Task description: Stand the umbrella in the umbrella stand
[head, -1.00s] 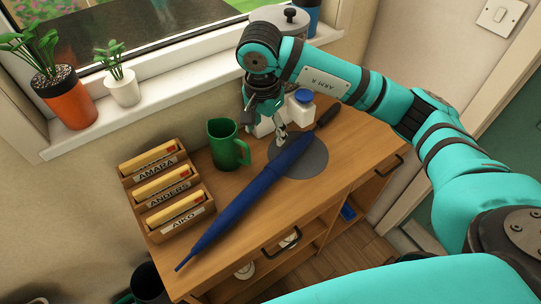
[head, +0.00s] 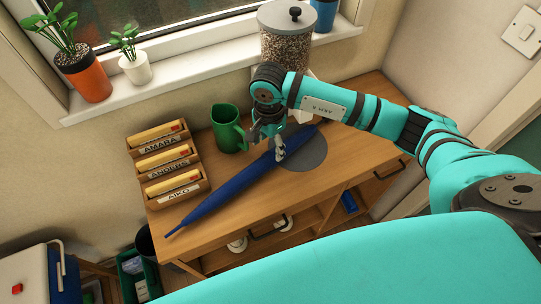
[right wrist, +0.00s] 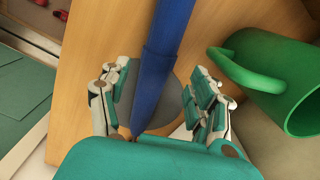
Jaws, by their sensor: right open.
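The closed blue umbrella (head: 225,193) lies slantwise across the wooden cabinet top, its thin tip toward the front left and its other end toward the back right, over a grey disc. My right gripper (head: 280,149) is over the umbrella near the disc, pointing down. In the right wrist view its open fingers (right wrist: 158,78) stand on either side of the umbrella (right wrist: 166,40), and a gap shows beside the shaft. A dark round container (head: 144,243) stands on the floor left of the cabinet, partly hidden; I cannot tell whether it is the umbrella stand. My left gripper is out of view.
A green mug (head: 228,130) stands close to my right gripper. A wooden letter rack (head: 178,195) is at the cabinet's left end. A green crate (head: 128,270) is on the floor at left.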

